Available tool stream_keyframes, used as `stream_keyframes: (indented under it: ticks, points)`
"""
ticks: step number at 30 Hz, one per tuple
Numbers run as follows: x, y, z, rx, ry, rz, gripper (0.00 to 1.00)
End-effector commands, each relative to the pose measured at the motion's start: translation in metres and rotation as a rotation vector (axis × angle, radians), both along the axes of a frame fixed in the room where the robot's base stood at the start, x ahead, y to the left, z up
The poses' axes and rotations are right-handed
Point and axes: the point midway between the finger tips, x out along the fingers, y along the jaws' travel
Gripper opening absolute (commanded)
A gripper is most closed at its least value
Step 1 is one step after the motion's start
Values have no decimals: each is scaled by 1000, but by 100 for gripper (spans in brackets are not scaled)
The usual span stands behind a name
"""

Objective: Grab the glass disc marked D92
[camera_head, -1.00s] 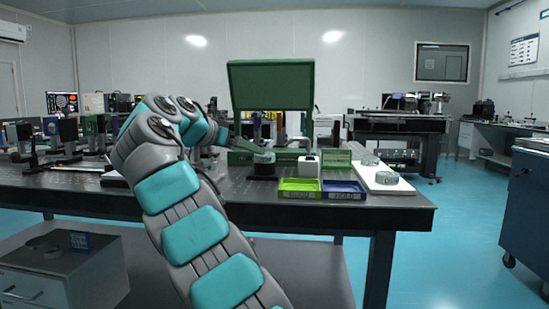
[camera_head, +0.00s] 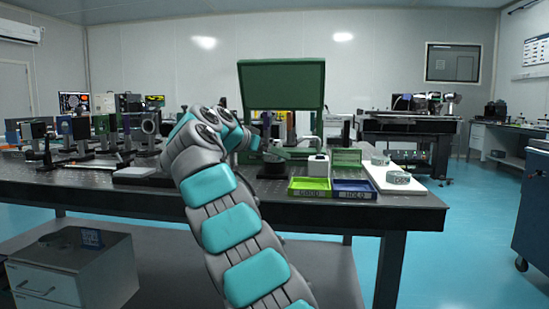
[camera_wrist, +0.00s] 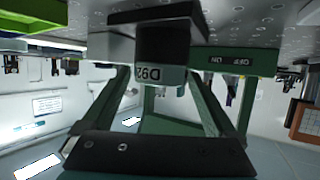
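The wrist view shows a pale grey disc marked D92 (camera_wrist: 152,74), seen edge-on against a dark holder (camera_wrist: 160,42); the view is upside down. My gripper (camera_wrist: 160,82) is open, with one finger on each side of the disc and apparent gaps between. I cannot tell whether a finger touches it. In the head view my arm reaches to the far side of the table, beside a small dark stand (camera_head: 271,172). My fingers and the D92 mark cannot be made out there.
A large green panel (camera_head: 282,85) stands behind the stand. A yellow-green tray (camera_head: 309,195) and a blue tray (camera_head: 353,196) sit at the front edge. A white board (camera_head: 396,188) at right carries a glass disc (camera_head: 398,177). Optical mounts (camera_head: 82,128) crowd the left.

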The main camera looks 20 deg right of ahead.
Motion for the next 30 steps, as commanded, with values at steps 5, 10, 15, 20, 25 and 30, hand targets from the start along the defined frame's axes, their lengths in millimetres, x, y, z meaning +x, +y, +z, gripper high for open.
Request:
stream_keyframes:
  ticks: [5,10,15,20,25,30]
  points:
    - [0,0,0,0,0,0,71]
    - [0,0,0,1,0,0,52]
    - [0,0,0,1,1,-1,32]
    - [0,0,0,1,1,-1,14]
    - [0,0,0,1,1,-1,8]
    - [0,0,1,1,1,-1,8]
